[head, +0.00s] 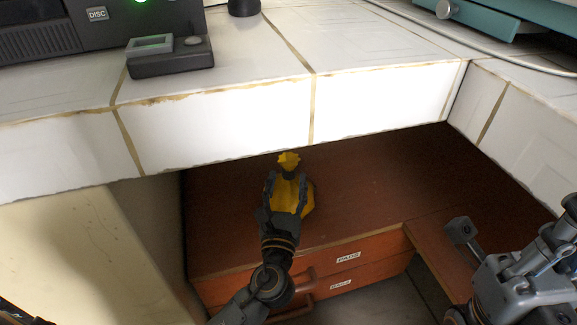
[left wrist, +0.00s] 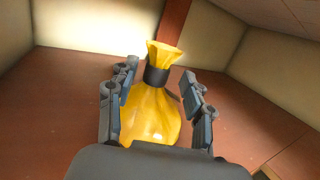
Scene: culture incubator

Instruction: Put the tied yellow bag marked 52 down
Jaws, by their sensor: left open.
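The tied yellow bag (head: 305,196) stands upright on the red-brown top of a low drawer unit (head: 370,190), under the tiled counter. In the left wrist view the bag (left wrist: 152,112) has a dark band round its neck and a flared top; no number shows on it. My left gripper (head: 287,180) is open, with its fingers (left wrist: 158,85) on either side of the bag and gaps beside the neck. The bag's lower part is hidden behind the gripper body. My right gripper (head: 462,232) is partly in view at the right; its jaws cannot be made out.
The white tiled counter (head: 230,120) overhangs the drawer unit. A grey device (head: 170,56) and a black machine (head: 40,30) stand on it. Two labelled drawers (head: 345,256) with handles are below. The red-brown surface right of the bag is clear.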

